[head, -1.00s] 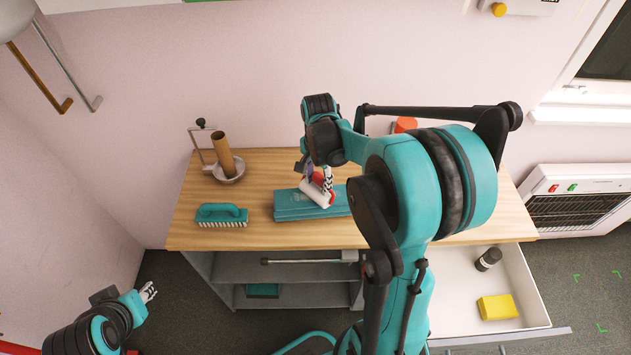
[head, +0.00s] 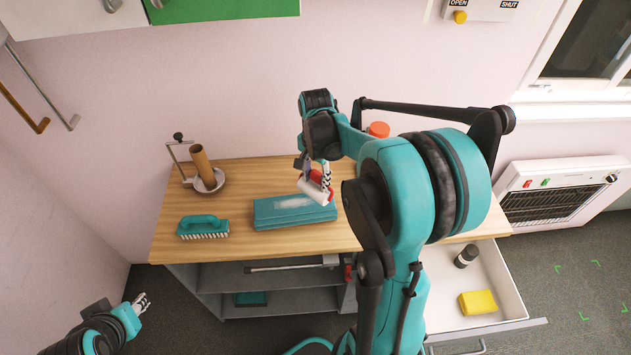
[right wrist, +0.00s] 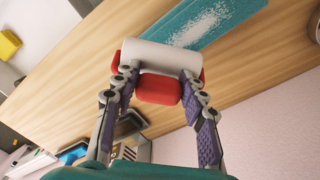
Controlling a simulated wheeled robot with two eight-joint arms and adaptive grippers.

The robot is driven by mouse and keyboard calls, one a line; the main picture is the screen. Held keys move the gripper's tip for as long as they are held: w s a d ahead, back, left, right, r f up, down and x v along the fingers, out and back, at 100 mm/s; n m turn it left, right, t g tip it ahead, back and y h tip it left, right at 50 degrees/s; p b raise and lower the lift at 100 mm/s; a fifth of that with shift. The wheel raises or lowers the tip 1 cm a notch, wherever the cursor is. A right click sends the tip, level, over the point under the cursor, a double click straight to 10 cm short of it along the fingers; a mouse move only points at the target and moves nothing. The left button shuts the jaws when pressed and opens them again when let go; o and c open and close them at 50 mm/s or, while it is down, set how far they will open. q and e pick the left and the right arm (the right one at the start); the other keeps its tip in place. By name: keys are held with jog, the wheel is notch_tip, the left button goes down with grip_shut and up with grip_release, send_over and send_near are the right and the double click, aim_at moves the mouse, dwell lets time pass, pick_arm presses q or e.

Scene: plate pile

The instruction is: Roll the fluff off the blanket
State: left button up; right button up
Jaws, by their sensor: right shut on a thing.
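A folded teal blanket (head: 268,219) lies on the wooden worktop, with a white patch of fluff (head: 291,203) on top; both show in the right wrist view, the blanket (right wrist: 183,30) and the fluff (right wrist: 207,22). My right gripper (right wrist: 160,86) is shut on the red handle (right wrist: 160,90) of a lint roller with a white cylinder (right wrist: 165,57). In the head view the roller (head: 313,191) is at the blanket's back right part; whether it touches is unclear. My left gripper (head: 141,302) is low at the left, away from the worktop, its jaw state unclear.
A teal brush (head: 203,225) and a holder with a brown cardboard tube (head: 202,166) stand left on the worktop (head: 245,177). An orange-red object (head: 379,129) is behind my right arm. An open drawer (head: 499,275) holds a yellow sponge (head: 478,302) and dark jar (head: 466,256).

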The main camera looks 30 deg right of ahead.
jog(key=r+p, duration=0.1)
jog(key=r, duration=0.1)
jog(key=shift+d+r+p, duration=0.25)
jog(key=shift+r+p, duration=0.05)
jog(key=shift+p, duration=0.05)
jog(key=shift+a+r+p, duration=0.15)
jog(key=shift+r+p, duration=0.45)
jog(key=shift+r, duration=0.35)
jog(key=shift+f, duration=0.1)
